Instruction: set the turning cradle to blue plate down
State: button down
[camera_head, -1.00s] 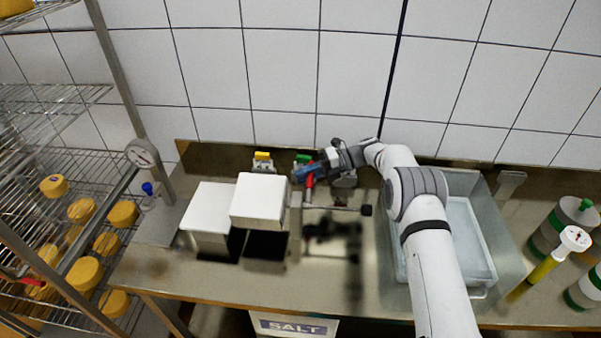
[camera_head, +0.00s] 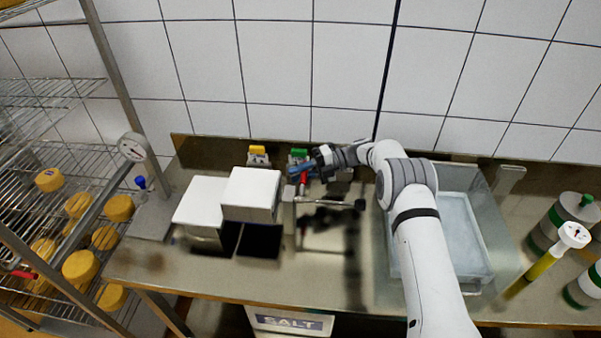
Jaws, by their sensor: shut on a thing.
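The turning cradle seems to be the set of white blocks and the metal post (camera_head: 289,215) on the bench. A pale white block (camera_head: 251,190) sits raised beside the post, with a second one (camera_head: 200,200) to its left. A thin bar ends in a black knob (camera_head: 360,205) to the right. A small red part (camera_head: 303,180) stands at the post's top. My gripper (camera_head: 308,169), with blue at its tip, is shut at this red part, apparently on it; the contact is too small to see clearly. I cannot make out a blue plate or which side is down.
A yellow-topped piece (camera_head: 257,155) and a green-topped piece (camera_head: 298,156) stand behind the blocks. A clear basin (camera_head: 490,270) is under my arm. A dial gauge (camera_head: 132,147) and a wire rack of cheeses (camera_head: 80,266) are at left. Bottles (camera_head: 565,220) stand at right.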

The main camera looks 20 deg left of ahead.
jog(key=shift+s+a+f, duration=0.1)
jog(key=shift+s+f, duration=0.1)
jog(key=shift+f, duration=0.15)
jog(key=c, duration=1.6)
grip_release()
jog(key=shift+a, duration=0.1)
jog(key=o, duration=0.3)
jog(key=shift+w+r, duration=0.1)
jog(key=shift+w, duration=0.05)
jog(key=shift+r, duration=0.1)
